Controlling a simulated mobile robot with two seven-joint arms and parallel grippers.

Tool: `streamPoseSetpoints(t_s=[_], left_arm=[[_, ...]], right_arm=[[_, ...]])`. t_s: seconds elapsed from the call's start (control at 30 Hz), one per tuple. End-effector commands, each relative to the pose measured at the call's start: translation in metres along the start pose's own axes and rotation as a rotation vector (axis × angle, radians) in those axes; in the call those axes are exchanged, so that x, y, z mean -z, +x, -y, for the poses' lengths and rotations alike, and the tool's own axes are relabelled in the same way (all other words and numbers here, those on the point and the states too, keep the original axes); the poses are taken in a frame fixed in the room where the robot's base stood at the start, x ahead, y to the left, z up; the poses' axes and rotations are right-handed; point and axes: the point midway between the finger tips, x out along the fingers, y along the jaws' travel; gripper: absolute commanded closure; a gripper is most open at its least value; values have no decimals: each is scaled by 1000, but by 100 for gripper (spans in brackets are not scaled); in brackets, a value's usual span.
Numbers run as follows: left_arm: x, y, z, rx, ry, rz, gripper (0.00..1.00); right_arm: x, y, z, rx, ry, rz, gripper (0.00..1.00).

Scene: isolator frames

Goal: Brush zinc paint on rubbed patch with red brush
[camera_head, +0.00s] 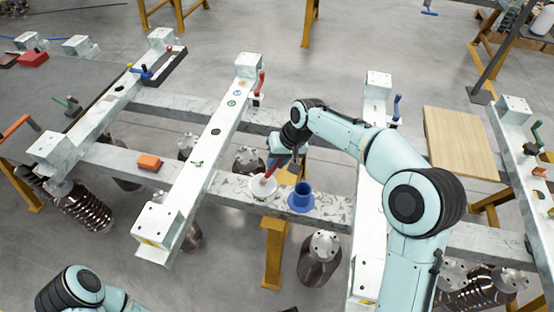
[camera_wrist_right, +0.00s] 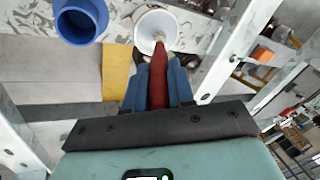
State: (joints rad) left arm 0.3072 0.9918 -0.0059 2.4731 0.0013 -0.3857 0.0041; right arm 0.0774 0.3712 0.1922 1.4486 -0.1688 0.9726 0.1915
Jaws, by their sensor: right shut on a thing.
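My right gripper (camera_head: 275,160) is shut on the red brush (camera_wrist_right: 158,90), with its blue fingers on both sides of the handle. The brush points down, and its pale tip is over or in the white paint pot (camera_head: 262,189); I cannot tell whether it touches the contents. The pot also shows in the right wrist view (camera_wrist_right: 150,20). A blue holder (camera_head: 301,198) stands just right of the pot on the flaked grey beam; it also shows in the right wrist view (camera_wrist_right: 81,20). I cannot make out the rubbed patch for certain. My left gripper is out of view.
A pale isolator frame beam (camera_head: 197,165) with small round marks runs left of the pot. An orange block (camera_head: 149,162) lies on the crossing grey beam (camera_head: 115,162). A wooden board (camera_head: 460,143) is at the right. Dark spring isolators (camera_head: 319,258) stand below.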

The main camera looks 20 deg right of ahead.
Motion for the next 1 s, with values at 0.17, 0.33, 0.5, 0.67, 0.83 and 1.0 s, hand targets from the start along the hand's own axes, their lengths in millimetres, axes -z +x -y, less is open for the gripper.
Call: streamPoseSetpoints(t_s=[0.17,0.33,0.5,0.67,0.83,1.0], left_arm=[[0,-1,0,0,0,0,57],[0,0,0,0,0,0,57],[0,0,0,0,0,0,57],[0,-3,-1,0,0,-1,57],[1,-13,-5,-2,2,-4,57],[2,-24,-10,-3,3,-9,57]], right_arm=[[0,1,0,0,0,2,100],[-1,2,0,-1,0,3,100],[-1,2,-1,-1,0,4,100],[0,-1,0,-1,0,4,100],[2,-14,4,-1,0,2,100],[5,-27,9,-1,0,1,100]])
